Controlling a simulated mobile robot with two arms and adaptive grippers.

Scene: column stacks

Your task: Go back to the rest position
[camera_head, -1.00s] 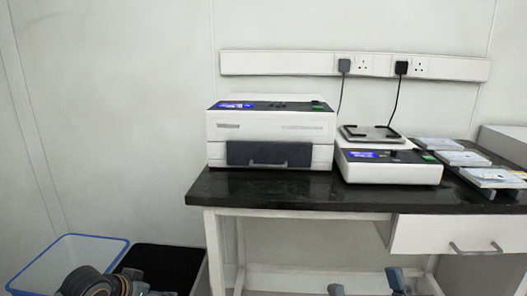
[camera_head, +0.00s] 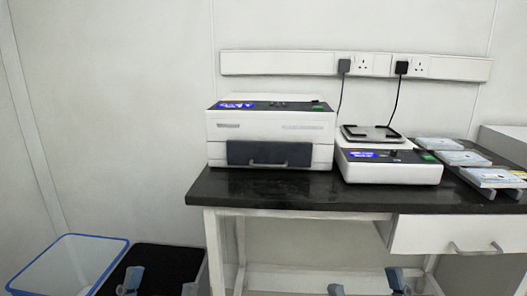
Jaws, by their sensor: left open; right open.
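My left gripper (camera_head: 160,284) shows at the bottom edge, left of centre, in front of the black bin. Its two blue-grey fingertips stand apart with nothing between them. My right gripper (camera_head: 366,284) shows at the bottom edge, right of centre, in front of the table's lower shelf. Its fingertips are also apart and empty. Both grippers are below the level of the tabletop and clear of it. The rest of both grippers and arms is out of frame.
A black-topped table (camera_head: 270,190) holds a white machine (camera_head: 270,125), a white scale-like device (camera_head: 390,170) and several flat packs (camera_head: 465,158). A drawer (camera_head: 450,233) sits under the top. A blue-rimmed bin (camera_head: 60,265) and a black bin (camera_head: 165,262) stand at left.

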